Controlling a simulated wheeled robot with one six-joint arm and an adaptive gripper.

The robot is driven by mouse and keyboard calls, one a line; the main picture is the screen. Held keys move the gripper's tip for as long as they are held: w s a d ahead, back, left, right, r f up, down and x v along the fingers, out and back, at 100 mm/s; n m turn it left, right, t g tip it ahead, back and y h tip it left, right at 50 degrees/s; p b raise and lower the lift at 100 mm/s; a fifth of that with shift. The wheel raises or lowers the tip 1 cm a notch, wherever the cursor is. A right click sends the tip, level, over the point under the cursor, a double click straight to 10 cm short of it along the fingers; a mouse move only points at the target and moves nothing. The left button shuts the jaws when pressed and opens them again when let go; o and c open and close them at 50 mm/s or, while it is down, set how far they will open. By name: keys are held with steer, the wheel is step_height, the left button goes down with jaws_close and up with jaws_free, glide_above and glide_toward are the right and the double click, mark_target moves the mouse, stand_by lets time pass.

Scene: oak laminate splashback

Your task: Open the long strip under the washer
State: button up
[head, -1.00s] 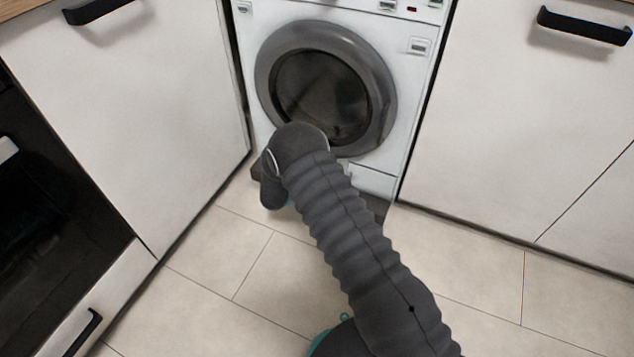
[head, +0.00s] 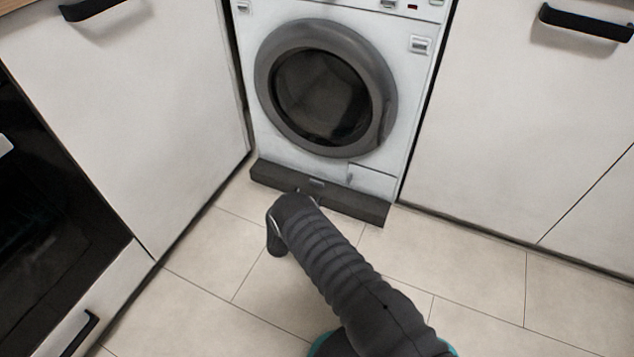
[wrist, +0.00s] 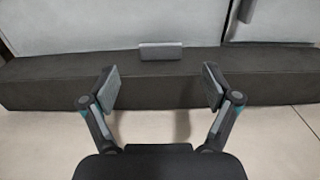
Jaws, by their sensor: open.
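The long strip (head: 350,201) is a dark grey plinth drawer front under the white washer (head: 250,110). It juts out over the floor beyond the washer's front. A small lighter grey handle (head: 316,182) sits at the middle of its top edge. In the wrist view the strip (wrist: 50,80) runs across the picture, with the handle (wrist: 161,51) above centre. My gripper (wrist: 160,86) is open and empty, its two fingers spread in front of the strip and below the handle. In the head view my arm hides most of the gripper.
A small flap (head: 371,179) is at the washer's lower right. White cabinets stand left (head: 130,110) and right (head: 520,120). A dark oven (head: 50,190) is at far left. The tiled floor (head: 470,275) in front is clear.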

mark_target(316, 182)
steer(key=x, duration=0.8)
steer(key=shift+w+d+b, duration=0.1)
steer(key=shift+w+b, duration=0.05)
steer(key=shift+b, duration=0.25)
steer(key=shift+c, duration=0.2)
jaws_close()
